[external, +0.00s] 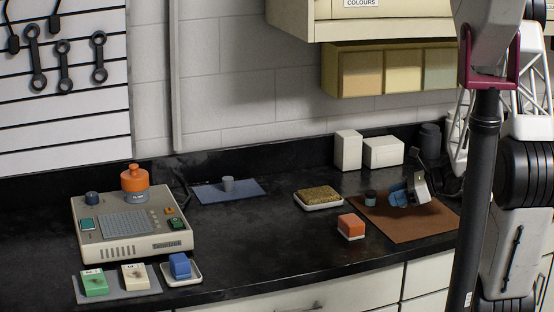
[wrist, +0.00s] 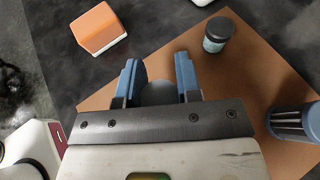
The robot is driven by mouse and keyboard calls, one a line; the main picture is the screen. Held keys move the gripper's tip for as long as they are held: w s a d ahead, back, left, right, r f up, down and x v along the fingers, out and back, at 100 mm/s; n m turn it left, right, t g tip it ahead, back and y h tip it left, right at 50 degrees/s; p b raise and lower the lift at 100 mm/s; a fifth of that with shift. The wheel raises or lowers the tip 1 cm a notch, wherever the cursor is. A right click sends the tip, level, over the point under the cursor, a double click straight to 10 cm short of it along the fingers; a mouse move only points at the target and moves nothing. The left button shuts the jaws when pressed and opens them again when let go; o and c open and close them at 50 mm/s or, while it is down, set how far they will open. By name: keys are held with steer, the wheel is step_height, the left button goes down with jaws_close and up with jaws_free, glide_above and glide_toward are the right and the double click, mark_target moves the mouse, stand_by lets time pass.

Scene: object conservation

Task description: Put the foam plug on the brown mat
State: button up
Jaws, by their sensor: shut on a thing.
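The brown mat (external: 425,227) lies at the right of the counter; it also spreads under the fingers in the wrist view (wrist: 250,80). My gripper (external: 398,195) is low over the mat, its blue fingers (wrist: 159,85) closed around a grey, round-topped piece (wrist: 158,93). This piece looks like the foam plug, mostly hidden by the fingers and palm. I cannot tell whether it touches the mat. In the external view the fingers hide it.
A small dark jar (wrist: 218,35) stands on the mat ahead of my gripper. A blue item with dark rods (wrist: 293,122) is at the right. An orange block (external: 351,226) sits left of the mat. A grey cylinder (external: 228,184) stands on a blue mat (external: 205,194).

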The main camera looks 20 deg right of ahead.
mark_target(393, 216)
steer(key=shift+w+f, duration=0.1)
steer(key=shift+w, duration=0.5)
steer(key=shift+f, duration=1.75)
steer(key=shift+f, duration=0.15)
steer(key=o, duration=0.9)
steer(key=shift+s+d+r, duration=0.1)
steer(key=shift+d+r, duration=0.05)
steer(key=shift+r, duration=0.05)
steer(key=shift+v, duration=5.9)
